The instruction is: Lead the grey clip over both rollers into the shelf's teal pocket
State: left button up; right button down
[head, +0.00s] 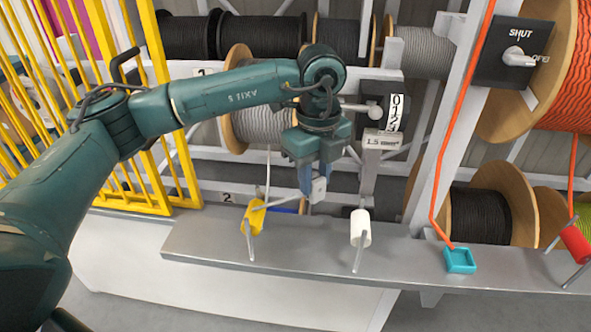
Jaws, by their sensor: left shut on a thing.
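My left gripper (312,188) points down above the shelf (310,257) and is shut on a small light-grey clip (319,189). It stands between the yellow roller (254,217) on its left and the white roller (360,228) on its right, slightly higher and behind them. A pale grey cable (268,168) drops from the grey reel (262,125) towards the yellow roller; its run from there to the clip is hard to make out. The teal pocket (460,261) sits on the shelf, right of the white roller. My right gripper is out of view.
An orange line (450,150) runs down a white post to the teal pocket. A red roller (575,243) stands at the far right. A yellow barred gate (180,170) is at left, beside my arm. A counter and label plate (382,140) hang behind my gripper.

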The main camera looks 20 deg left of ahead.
pick_arm(q)
jog(key=w+d, duration=0.2)
jog(key=d, duration=0.6)
jog(key=w+d, duration=0.2)
jog(key=d, duration=0.6)
jog(key=shift+w+d, duration=0.3)
jog(key=shift+w, duration=0.1)
